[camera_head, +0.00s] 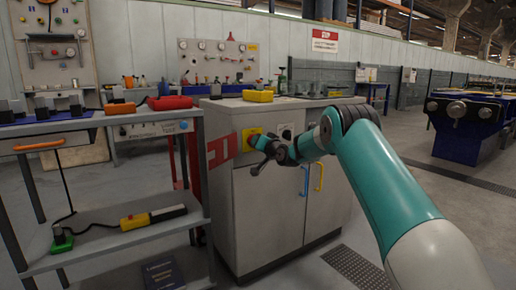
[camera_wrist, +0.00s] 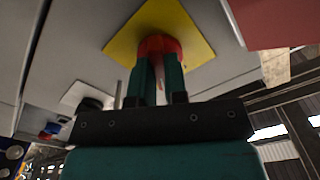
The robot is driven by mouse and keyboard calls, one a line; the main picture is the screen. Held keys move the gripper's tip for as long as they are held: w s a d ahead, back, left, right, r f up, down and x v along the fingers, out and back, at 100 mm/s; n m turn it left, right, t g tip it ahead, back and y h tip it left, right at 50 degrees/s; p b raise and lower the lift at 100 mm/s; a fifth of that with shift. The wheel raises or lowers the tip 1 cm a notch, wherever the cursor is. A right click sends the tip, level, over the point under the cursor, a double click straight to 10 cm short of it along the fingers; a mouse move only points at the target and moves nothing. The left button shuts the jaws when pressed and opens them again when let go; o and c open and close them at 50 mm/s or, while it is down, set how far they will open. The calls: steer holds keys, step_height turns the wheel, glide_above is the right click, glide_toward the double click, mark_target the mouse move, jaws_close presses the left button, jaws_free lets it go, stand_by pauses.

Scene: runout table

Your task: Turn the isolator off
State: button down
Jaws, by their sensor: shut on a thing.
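The isolator is a yellow plate (camera_head: 249,133) with a red knob, on the upper front of a grey cabinet (camera_head: 262,205). In the wrist view its yellow plate (camera_wrist: 190,27) looks turned like a diamond, and the red knob (camera_wrist: 158,43) stands out from it. My gripper (camera_head: 262,147) reaches the cabinet front from the right. In the wrist view its two dark green fingers (camera_wrist: 158,65) are shut on the red knob, one on each side. The knob's pointing direction is hidden by the fingers, and in the head view my gripper covers the knob.
A white plate with a black knob (camera_wrist: 90,103) sits beside the isolator. The cabinet doors carry a blue handle (camera_head: 305,180) and a yellow handle (camera_head: 319,176). A yellow case (camera_head: 258,96) lies on the cabinet top. A grey shelf trolley (camera_head: 110,236) stands close on the left.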

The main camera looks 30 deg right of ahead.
steer(key=n+b, duration=0.3)
steer(key=n, duration=0.2)
steer(key=shift+f+n, duration=0.1)
steer(key=shift+n, duration=0.3)
stand_by(0.4)
steer(key=c, duration=1.1)
jaws_free()
steer(key=shift+c, duration=0.2)
steer(key=s, duration=1.7)
steer(key=shift+s+d+p, duration=0.2)
steer(key=shift+d+p, duration=0.1)
steer(key=shift+p, duration=0.1)
